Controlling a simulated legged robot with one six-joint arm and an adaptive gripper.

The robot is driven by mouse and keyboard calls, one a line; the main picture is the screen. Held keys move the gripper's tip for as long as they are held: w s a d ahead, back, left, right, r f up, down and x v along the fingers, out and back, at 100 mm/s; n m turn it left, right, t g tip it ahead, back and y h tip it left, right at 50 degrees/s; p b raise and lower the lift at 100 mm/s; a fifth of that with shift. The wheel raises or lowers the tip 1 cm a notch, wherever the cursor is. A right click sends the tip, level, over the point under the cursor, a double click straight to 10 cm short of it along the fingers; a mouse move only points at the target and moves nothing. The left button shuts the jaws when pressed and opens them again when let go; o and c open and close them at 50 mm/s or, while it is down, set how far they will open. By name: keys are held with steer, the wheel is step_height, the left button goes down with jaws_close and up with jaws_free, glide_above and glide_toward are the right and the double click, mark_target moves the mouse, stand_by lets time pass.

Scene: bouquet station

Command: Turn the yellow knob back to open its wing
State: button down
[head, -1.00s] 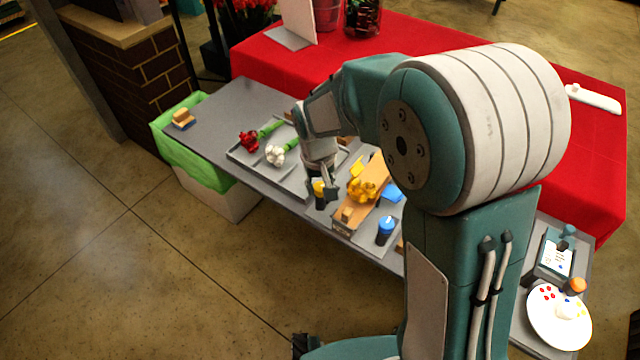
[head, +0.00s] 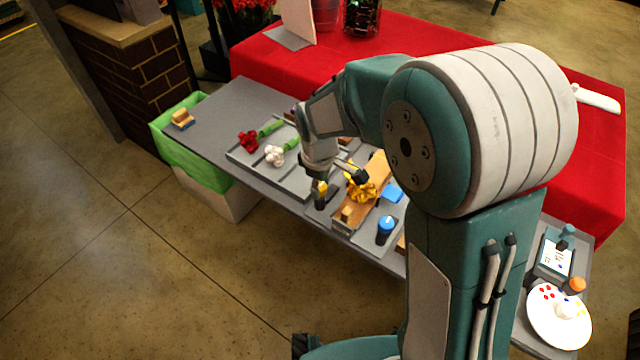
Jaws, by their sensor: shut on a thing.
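The yellow knob (head: 321,196) has a dark base and stands at the front edge of the grey table, left of the wooden holder (head: 344,224). My gripper (head: 338,180) is low at the knob and shut on it. One dark-tipped finger part shows to the right, in front of the yellow flowers (head: 360,190); the exact grip is partly hidden by my wrist. The yellow wing cannot be made out clearly behind my gripper.
A blue-topped knob (head: 386,229) and a blue wing (head: 392,193) are to the right. A red flower (head: 248,140) and a white flower (head: 274,155) lie on the tray at left. A green-lined bin (head: 190,160) stands at the left end.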

steer(key=shift+n, duration=0.3)
steer(key=shift+c, duration=1.5)
jaws_free()
steer(key=shift+w+a, duration=0.1)
steer(key=shift+r, duration=0.1)
step_height(320, 180, up, 12)
steer(key=shift+s+a, duration=0.15)
steer(key=shift+s, duration=0.05)
